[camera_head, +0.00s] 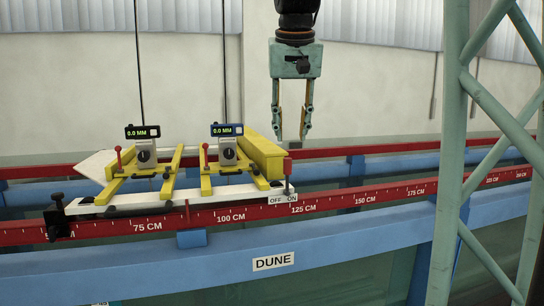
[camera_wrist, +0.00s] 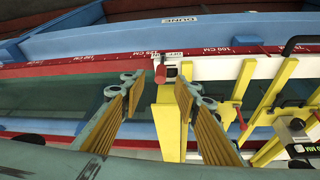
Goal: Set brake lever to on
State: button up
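The brake lever (camera_head: 288,166) has a red handle and stands roughly upright at the right end of the white carriage rail, by a small OFF/ON label (camera_head: 283,199). In the head view its handle appears nearer the ON side, but I cannot tell its exact setting. The brake lever also shows in the wrist view (camera_wrist: 160,72), beyond my fingertips, beside the label (camera_wrist: 172,55), which is partly hidden. My gripper (camera_head: 291,128) points down above the lever, open and empty. In the wrist view my gripper (camera_wrist: 160,86) has its fingers wide apart, touching nothing.
The white carriage (camera_head: 130,202) bears yellow bars, two 0.0 MM gauges (camera_head: 143,132) and a yellow beam (camera_head: 264,155) close behind the lever. It sits on red scaled rails (camera_head: 370,198) over the blue flume frame (camera_head: 350,241). A green lattice column (camera_head: 449,150) stands to the right.

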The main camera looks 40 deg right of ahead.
aim_at(288, 159)
jog(key=shift+w+d+r, duration=0.3)
jog(key=shift+w+r, duration=0.45)
jog(key=shift+f, duration=0.2)
jog(key=shift+p+x, duration=0.7)
jog(key=shift+x, duration=6.05)
grip_shut()
